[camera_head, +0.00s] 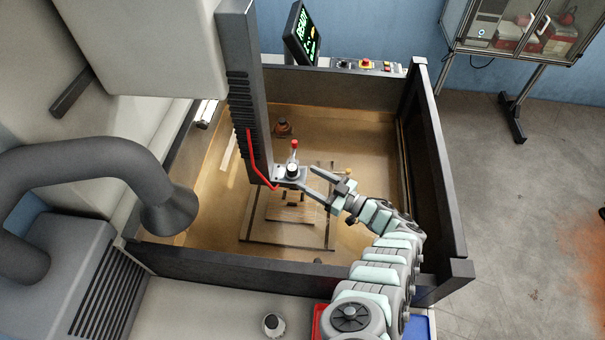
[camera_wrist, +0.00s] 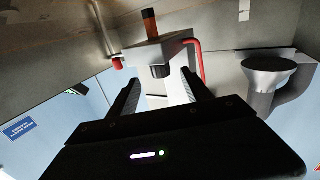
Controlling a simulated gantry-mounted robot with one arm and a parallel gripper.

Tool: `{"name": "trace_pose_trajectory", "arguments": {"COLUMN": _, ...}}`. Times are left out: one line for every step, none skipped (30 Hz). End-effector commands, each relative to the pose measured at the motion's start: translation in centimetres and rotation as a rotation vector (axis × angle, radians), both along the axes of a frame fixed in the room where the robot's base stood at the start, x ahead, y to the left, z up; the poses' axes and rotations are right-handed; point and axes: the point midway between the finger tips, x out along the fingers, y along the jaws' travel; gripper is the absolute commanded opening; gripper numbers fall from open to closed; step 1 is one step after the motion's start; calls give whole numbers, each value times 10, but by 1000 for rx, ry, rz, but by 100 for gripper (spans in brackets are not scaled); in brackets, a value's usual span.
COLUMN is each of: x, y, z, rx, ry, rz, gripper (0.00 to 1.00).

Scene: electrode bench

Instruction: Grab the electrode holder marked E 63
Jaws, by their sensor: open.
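No E 63 marking is readable in either view. A pale block with a dark round knob (camera_head: 292,171) sits at the lower end of the dark vertical machine column (camera_head: 247,95). In the wrist view the pale block (camera_wrist: 152,53) has a copper-coloured cylinder (camera_wrist: 150,22) on one end and a dark round part (camera_wrist: 160,71) facing me. I cannot tell which part is the electrode holder. My gripper (camera_head: 311,180) is open and empty, just right of the block. In the wrist view its fingers (camera_wrist: 160,80) point at the block, on either side of it.
A red-topped lever (camera_head: 294,146) and a red hose (camera_head: 250,155) are close beside the block. Below is a tank (camera_head: 350,125) with a plate fixture (camera_head: 325,240) and a small round part (camera_head: 283,127). The tank's dark front wall (camera_head: 200,262) runs near my arm. A grey nozzle (camera_head: 170,207) stands left.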

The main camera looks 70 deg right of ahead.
Motion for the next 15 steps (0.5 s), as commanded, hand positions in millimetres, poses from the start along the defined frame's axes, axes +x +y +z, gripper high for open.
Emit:
{"name": "trace_pose_trajectory", "arguments": {"x": 5, "y": -1, "z": 0, "rx": 1, "ry": -1, "rz": 1, "gripper": 58}}
{"name": "trace_pose_trajectory", "arguments": {"x": 8, "y": -1, "z": 1, "rx": 1, "ry": -1, "rz": 1, "gripper": 58}}
{"name": "trace_pose_trajectory", "arguments": {"x": 12, "y": -2, "z": 1, "rx": 0, "ry": -2, "rz": 2, "gripper": 58}}
{"name": "trace_pose_trajectory", "arguments": {"x": 14, "y": -3, "z": 2, "rx": -2, "ry": -3, "rz": 2, "gripper": 58}}
{"name": "trace_pose_trajectory", "arguments": {"x": 18, "y": -3, "z": 3, "rx": -2, "ry": -3, "rz": 3, "gripper": 58}}
{"name": "trace_pose_trajectory", "arguments": {"x": 22, "y": -4, "z": 3, "rx": -3, "ry": -4, "rz": 3, "gripper": 58}}
{"name": "trace_pose_trajectory", "arguments": {"x": 26, "y": -4, "z": 3, "rx": -3, "ry": -4, "rz": 3, "gripper": 58}}
{"name": "trace_pose_trajectory", "arguments": {"x": 30, "y": -6, "z": 2, "rx": -3, "ry": -4, "rz": 1, "gripper": 58}}
{"name": "trace_pose_trajectory", "arguments": {"x": 36, "y": -7, "z": 2, "rx": -3, "ry": -3, "rz": 0, "gripper": 58}}
{"name": "trace_pose_trajectory", "arguments": {"x": 41, "y": -8, "z": 3, "rx": -3, "ry": -5, "rz": 1, "gripper": 58}}
{"name": "trace_pose_trajectory", "arguments": {"x": 46, "y": -9, "z": 3, "rx": -3, "ry": -6, "rz": 1, "gripper": 58}}
{"name": "trace_pose_trajectory", "arguments": {"x": 51, "y": -10, "z": 2, "rx": -3, "ry": -5, "rz": 2, "gripper": 58}}
{"name": "trace_pose_trajectory", "arguments": {"x": 55, "y": -10, "z": 1, "rx": -2, "ry": -5, "rz": 2, "gripper": 58}}
{"name": "trace_pose_trajectory", "arguments": {"x": 59, "y": -11, "z": 1, "rx": -1, "ry": -4, "rz": 1, "gripper": 58}}
{"name": "trace_pose_trajectory", "arguments": {"x": 63, "y": -12, "z": 1, "rx": -1, "ry": -2, "rz": 0, "gripper": 58}}
